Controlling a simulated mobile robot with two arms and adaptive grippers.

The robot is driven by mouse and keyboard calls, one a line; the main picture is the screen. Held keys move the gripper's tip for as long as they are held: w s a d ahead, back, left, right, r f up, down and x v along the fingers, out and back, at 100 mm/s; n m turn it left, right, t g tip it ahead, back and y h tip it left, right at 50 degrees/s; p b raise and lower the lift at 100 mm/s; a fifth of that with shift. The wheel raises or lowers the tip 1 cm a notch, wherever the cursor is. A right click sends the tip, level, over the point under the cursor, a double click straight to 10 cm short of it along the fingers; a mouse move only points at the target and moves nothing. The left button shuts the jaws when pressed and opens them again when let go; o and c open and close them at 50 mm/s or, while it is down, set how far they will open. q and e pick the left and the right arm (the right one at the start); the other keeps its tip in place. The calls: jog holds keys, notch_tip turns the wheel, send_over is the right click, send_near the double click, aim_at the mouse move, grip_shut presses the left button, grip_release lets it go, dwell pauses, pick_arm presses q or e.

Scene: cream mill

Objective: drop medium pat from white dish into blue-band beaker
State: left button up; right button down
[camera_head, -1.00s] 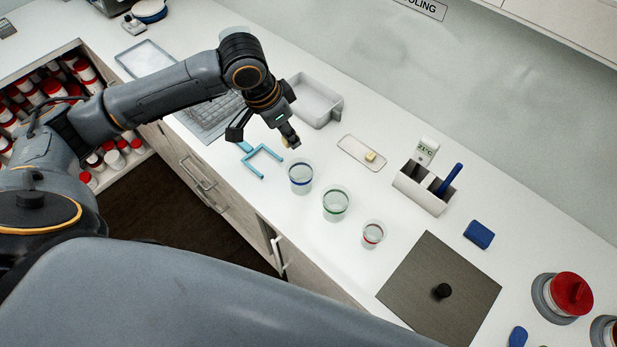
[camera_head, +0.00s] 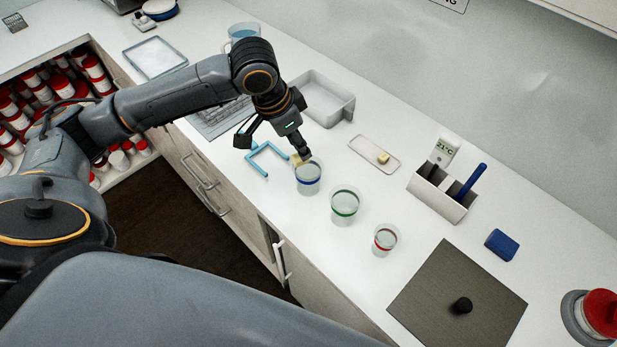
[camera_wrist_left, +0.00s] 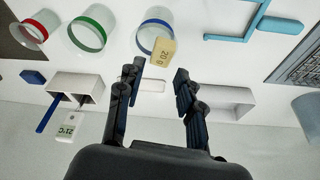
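My left gripper (camera_head: 301,152) is over the blue-band beaker (camera_head: 307,178). In the left wrist view its fingers (camera_wrist_left: 155,80) stand apart with nothing between them. A small yellow pat marked "20 g" (camera_wrist_left: 160,51) shows beyond the fingertips, overlapping the rim of the blue-band beaker (camera_wrist_left: 147,34). In the head view this pat (camera_head: 296,160) is at the beaker's left rim, just below the fingertips; I cannot tell whether it touches the rim. The white dish (camera_head: 362,146) holds another yellow pat (camera_head: 383,158). My right gripper is not in view.
The green-band beaker (camera_head: 344,204) and red-band beaker (camera_head: 385,239) stand to the right. A blue bracket (camera_head: 262,168) lies left of the blue-band beaker. Behind are a white bin (camera_head: 335,112) and a divided holder (camera_head: 430,195). A dark mat (camera_head: 430,295) lies at right.

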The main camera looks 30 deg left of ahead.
pick_arm(q)
jog(key=shift+o, duration=0.4)
jog(key=v, duration=1.2)
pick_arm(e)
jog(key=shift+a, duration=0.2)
